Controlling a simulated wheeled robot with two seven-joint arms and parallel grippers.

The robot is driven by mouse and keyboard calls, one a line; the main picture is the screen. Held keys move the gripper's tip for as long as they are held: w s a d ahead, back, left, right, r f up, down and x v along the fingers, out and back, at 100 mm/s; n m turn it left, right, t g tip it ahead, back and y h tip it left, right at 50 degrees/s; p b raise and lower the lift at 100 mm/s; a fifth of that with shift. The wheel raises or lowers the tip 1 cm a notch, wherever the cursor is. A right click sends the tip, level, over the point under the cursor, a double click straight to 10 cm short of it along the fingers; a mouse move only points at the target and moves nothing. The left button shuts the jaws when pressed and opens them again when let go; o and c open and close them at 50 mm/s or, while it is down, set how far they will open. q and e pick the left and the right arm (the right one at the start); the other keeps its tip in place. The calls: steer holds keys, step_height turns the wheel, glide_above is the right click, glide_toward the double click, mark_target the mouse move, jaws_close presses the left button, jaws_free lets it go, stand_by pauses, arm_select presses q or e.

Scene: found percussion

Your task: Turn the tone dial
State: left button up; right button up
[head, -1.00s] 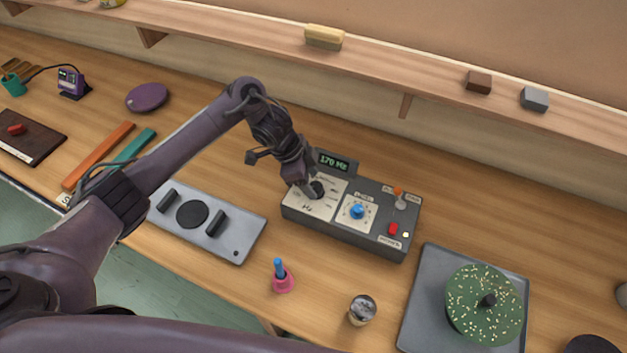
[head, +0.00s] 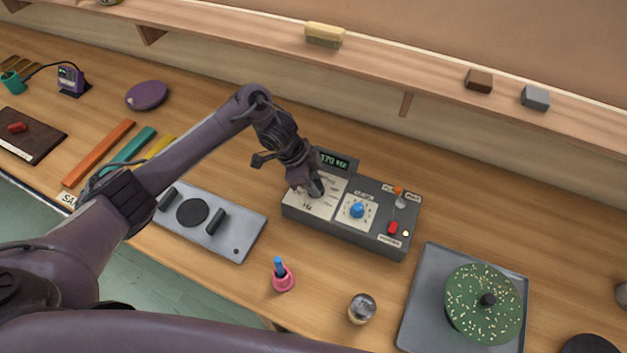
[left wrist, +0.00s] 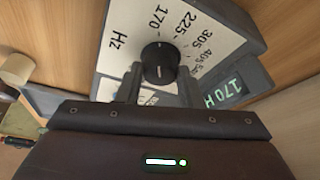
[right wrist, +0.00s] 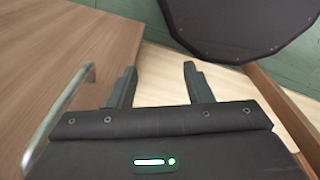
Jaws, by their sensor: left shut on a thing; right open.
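The tone dial is a round black knob on a white plate marked Hz, on the left part of a dark grey box (head: 345,236). In the left wrist view the tone dial (left wrist: 158,58) sits between my left fingers, near the numbers 170, 225 and 305. My left gripper (head: 314,188) is shut on it and mostly hides it in the head view. The display (head: 335,161) behind reads 170 Hz; it also shows in the left wrist view (left wrist: 222,92). My right gripper (right wrist: 160,68) is open and empty, away from the box.
The same box carries a blue knob (head: 357,210), a red switch (head: 393,227) and an orange-tipped lever (head: 398,192). A grey plate (head: 240,240) lies to the left, a pink holder (head: 283,281) and a small jar (head: 361,309) in front, a green disc (head: 470,300) to the right.

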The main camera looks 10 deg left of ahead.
arm_select(q)
steer(key=shift+w+m+g+b, duration=0.15)
steer(key=shift+m+g+b, duration=0.25)
steer(key=shift+m+b, duration=0.8)
steer(key=shift+m+g, duration=0.3)
steer(key=shift+m, duration=0.4)
steer(key=shift+r+m+g, duration=0.1)
steer(key=shift+m+g, duration=0.2)
steer(key=shift+m, duration=0.6)
steer(key=o, duration=1)
steer(key=shift+c, duration=0.2)
steer(key=shift+p, duration=0.3)
steer(key=v, duration=0.7)
steer(key=shift+r, duration=0.3)
steer(key=shift+w+a, duration=0.1)
steer(key=shift+w, duration=0.05)
